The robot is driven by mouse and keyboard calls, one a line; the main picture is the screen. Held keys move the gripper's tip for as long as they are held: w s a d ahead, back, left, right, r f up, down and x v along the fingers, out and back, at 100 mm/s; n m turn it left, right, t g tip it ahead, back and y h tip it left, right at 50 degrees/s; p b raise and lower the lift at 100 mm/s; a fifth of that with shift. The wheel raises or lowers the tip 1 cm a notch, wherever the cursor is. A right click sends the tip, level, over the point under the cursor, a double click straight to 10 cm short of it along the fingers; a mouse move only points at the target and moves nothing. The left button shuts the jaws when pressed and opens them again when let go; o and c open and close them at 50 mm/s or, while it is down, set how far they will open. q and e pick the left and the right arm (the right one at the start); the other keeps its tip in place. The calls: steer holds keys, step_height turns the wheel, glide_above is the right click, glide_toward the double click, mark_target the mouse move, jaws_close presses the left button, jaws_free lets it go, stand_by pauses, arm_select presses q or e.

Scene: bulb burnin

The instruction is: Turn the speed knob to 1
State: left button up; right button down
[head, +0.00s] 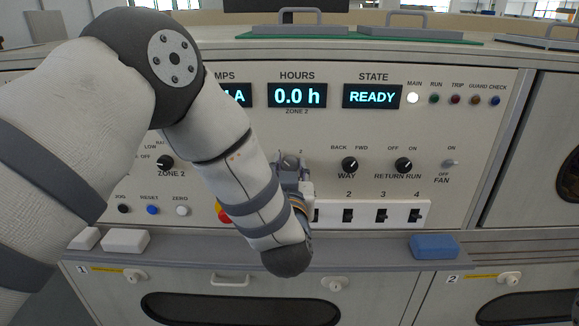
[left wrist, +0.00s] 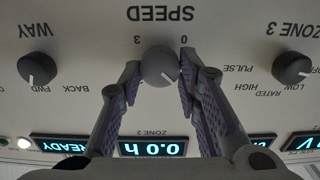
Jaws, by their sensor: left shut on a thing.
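The speed knob (left wrist: 160,66) is a round grey knob above the SPEED lettering on the panel; the left wrist view shows it upside down. My left gripper (left wrist: 160,80) is shut on it, with one purple-padded finger on each side. A pale mark on the knob points to the lower right in that view. In the head view my left gripper (head: 291,172) is at the panel and hides the knob.
The WAY knob (head: 350,165) and RETURN RUN knob (head: 403,165) are to the right, and the ZONE 2 knob (head: 165,162) to the left. Numbered switches (head: 382,215) and a red button (head: 223,213) are close below my wrist. A blue block (head: 433,246) lies on the ledge.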

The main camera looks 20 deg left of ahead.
arm_select(q)
steer(key=o, duration=1.1)
steer(key=shift+o, duration=0.2)
steer(key=v, duration=1.2)
steer(key=s+a+f+m+g+h, duration=0.1)
steer(key=s+f+g, duration=0.35)
steer(key=f, duration=0.35)
steer(key=s+a+f+m+g+h+p, duration=0.1)
steer(key=s+a+f+g+h, duration=0.15)
steer(key=s+f, duration=0.5)
steer(key=s+a+f+g+h, duration=0.1)
steer(key=s+f+g, duration=0.3)
steer(key=f, duration=0.6)
steer(key=s+a+f+g, duration=0.2)
steer(key=s+g, duration=0.2)
steer(key=s, duration=0.8)
steer(key=s+a+f+g, duration=0.2)
steer(key=s+g, duration=0.3)
steer(key=s, duration=0.8)
steer(key=shift+f+m+p, duration=0.3)
steer(key=shift+f+m, duration=0.1)
steer(key=shift+f, duration=0.05)
arm_select(e)
steer(key=shift+w+r+t, duration=0.4)
steer(key=shift+w+r, duration=0.6)
